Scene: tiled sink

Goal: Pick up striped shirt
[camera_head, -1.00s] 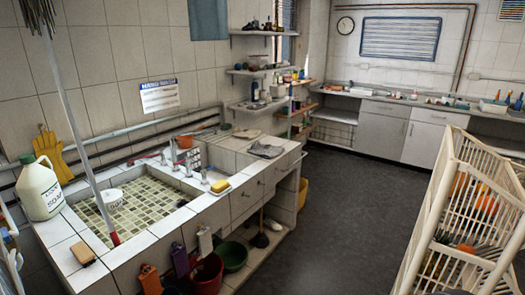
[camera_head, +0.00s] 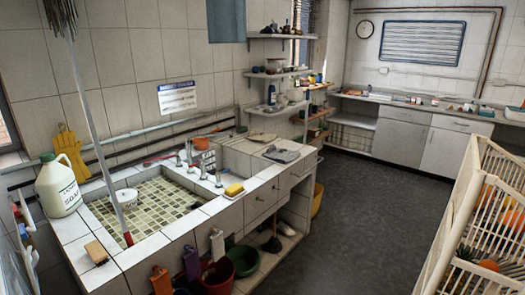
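No striped shirt can be made out for certain. A folded grey cloth (camera_head: 282,154) lies flat on the tiled counter (camera_head: 240,147), beyond the sink, with a dark patch on it. It is too small in the picture to tell whether it is striped or a shirt. My gripper is not in view.
The tiled sink (camera_head: 150,206) holds a white bowl (camera_head: 126,197). A soap jug (camera_head: 58,185), brush (camera_head: 96,252) and yellow sponge (camera_head: 234,189) sit on its rim. Buckets (camera_head: 243,260) stand below. A white rack (camera_head: 450,235) stands at right. The dark floor (camera_head: 350,215) between is clear.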

